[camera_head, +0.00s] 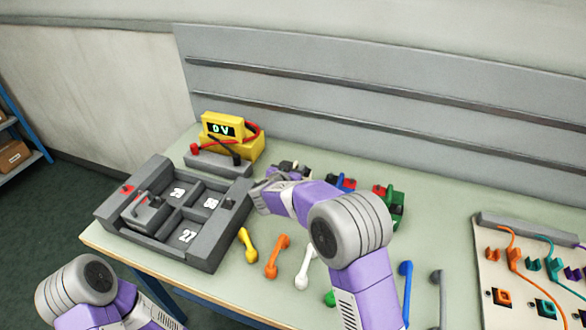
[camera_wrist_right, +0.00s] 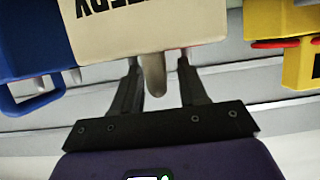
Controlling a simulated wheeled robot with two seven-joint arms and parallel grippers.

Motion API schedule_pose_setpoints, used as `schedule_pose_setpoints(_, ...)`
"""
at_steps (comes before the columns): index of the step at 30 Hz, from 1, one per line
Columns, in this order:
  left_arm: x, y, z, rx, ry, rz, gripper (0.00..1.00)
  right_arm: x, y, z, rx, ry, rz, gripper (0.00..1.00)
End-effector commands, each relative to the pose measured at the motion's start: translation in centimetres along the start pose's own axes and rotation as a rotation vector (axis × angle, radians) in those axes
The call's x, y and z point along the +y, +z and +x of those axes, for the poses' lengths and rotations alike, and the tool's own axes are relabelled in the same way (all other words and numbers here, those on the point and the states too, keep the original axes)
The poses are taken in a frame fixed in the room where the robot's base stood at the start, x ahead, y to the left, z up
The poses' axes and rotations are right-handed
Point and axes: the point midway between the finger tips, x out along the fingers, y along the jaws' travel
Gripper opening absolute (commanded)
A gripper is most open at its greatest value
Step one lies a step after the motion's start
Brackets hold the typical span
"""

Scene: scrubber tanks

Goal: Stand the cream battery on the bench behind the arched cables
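The cream battery (camera_wrist_right: 150,25) shows upside down at the top of the right wrist view, with black lettering on its face. My right gripper (camera_wrist_right: 158,65) points at it, with a cream tab between its fingers. Gaps show on both sides of the tab, so the fingers look open around it. In the head view my right arm hides most of that spot, and I cannot make out the cream battery there. Arched cables stand along the front of the bench, among them yellow (camera_head: 248,245), orange (camera_head: 277,257), white (camera_head: 305,268) and blue (camera_head: 405,290). My left gripper is out of view.
A blue battery (camera_wrist_right: 35,45) is beside the cream one. A green battery (camera_head: 396,208) stands farther right. A yellow meter (camera_head: 222,127) reads 0 V. A grey compartment tray (camera_head: 205,257) is at left, a cable board (camera_head: 490,268) at right. Bare bench lies right of the green battery.

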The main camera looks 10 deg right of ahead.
Motion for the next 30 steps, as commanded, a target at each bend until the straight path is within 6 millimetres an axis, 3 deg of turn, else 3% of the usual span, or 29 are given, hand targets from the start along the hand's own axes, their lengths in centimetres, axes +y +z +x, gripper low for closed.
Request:
schedule_pose_setpoints(11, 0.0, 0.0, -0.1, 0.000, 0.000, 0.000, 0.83, -0.1, -0.3, -0.5, 0.000, -0.001, 0.000, 0.45)
schedule_pose_setpoints(24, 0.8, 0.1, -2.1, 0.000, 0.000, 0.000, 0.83, -0.1, -0.5, -9.1, 0.000, -0.003, -0.001, 0.45)
schedule_pose_setpoints(30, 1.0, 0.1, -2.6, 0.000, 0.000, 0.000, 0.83, 0.0, -0.3, -11.6, 0.000, -0.001, 0.001, 0.45)
